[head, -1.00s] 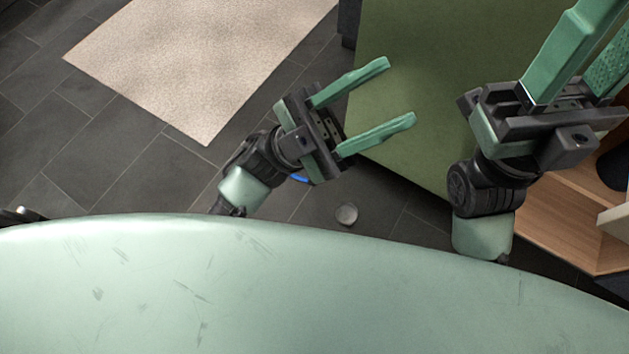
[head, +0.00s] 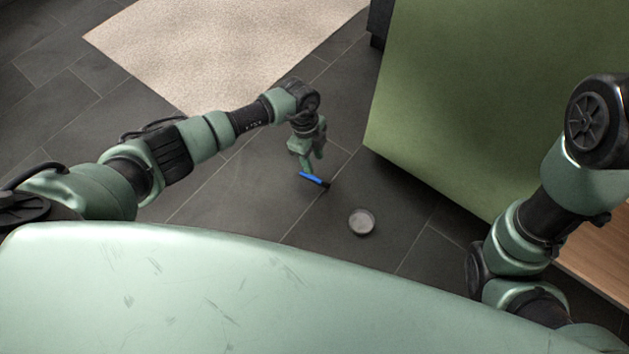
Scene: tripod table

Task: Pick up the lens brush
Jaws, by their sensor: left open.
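The lens brush (head: 314,180), with a blue handle and a black end, is low over or on the dark tiled floor, right at my left gripper's fingertips. My left gripper (head: 310,163) points down at it from above, with its green fingers open. One finger overlaps the handle's left part in the picture; I cannot tell whether they touch. My right arm shows at the right edge, but its gripper is out of the picture.
A small round grey dish (head: 362,222) stands on the floor to the right of the brush. A green-sided block (head: 470,100) rises at the right, with wood beside it. A beige rug (head: 220,50) lies at the back. Dark floor is clear left of the brush.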

